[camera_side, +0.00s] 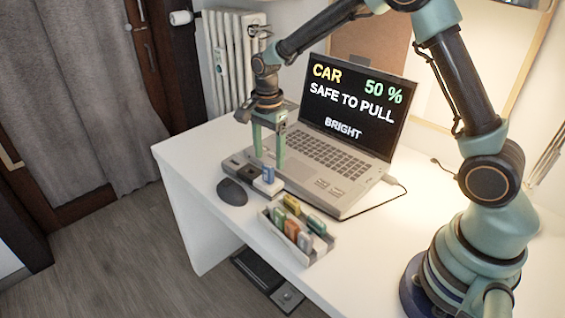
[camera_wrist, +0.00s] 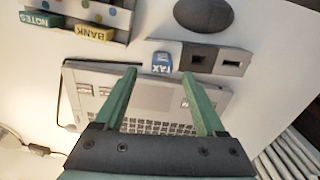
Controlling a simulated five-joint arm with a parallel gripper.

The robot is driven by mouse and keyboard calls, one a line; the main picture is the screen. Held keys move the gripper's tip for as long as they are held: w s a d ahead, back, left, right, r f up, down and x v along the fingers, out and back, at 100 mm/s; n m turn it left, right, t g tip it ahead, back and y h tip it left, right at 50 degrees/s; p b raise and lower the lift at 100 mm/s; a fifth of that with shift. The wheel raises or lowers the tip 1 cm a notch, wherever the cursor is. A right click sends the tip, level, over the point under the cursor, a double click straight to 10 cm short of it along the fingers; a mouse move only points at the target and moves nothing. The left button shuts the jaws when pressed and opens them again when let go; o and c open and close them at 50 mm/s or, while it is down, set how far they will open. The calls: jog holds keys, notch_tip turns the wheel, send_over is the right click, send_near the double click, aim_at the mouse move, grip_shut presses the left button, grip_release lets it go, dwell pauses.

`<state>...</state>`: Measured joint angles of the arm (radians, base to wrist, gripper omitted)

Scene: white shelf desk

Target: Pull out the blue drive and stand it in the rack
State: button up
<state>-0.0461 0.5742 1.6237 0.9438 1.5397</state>
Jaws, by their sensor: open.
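The blue drive (camera_side: 268,174) stands in the end port of the grey hub (camera_side: 232,162) beside the laptop. In the wrist view the fingertips of my gripper (camera_wrist: 159,72) lie apart, just short of the drive; contact cannot be told. The rack (camera_side: 272,228) holds several coloured drives; NOTES and BANK labels show in the wrist view.
The open laptop (camera_side: 325,155) reads "CAR 50 %", "SAFE TO PULL" and "BRIGHT". A dark mouse (camera_side: 232,192) lies left of the hub, near the desk edge. A cable (camera_side: 375,203) runs from the laptop's right side.

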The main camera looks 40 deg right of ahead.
aim_at(268, 166)
jog(key=shift+w+a+f, duration=0.1)
jog(key=shift+a+f, duration=0.05)
jog(key=shift+f, duration=2.2)
grip_shut()
jog(key=shift+r, duration=0.15)
notch_tip(268, 166, up, 25)
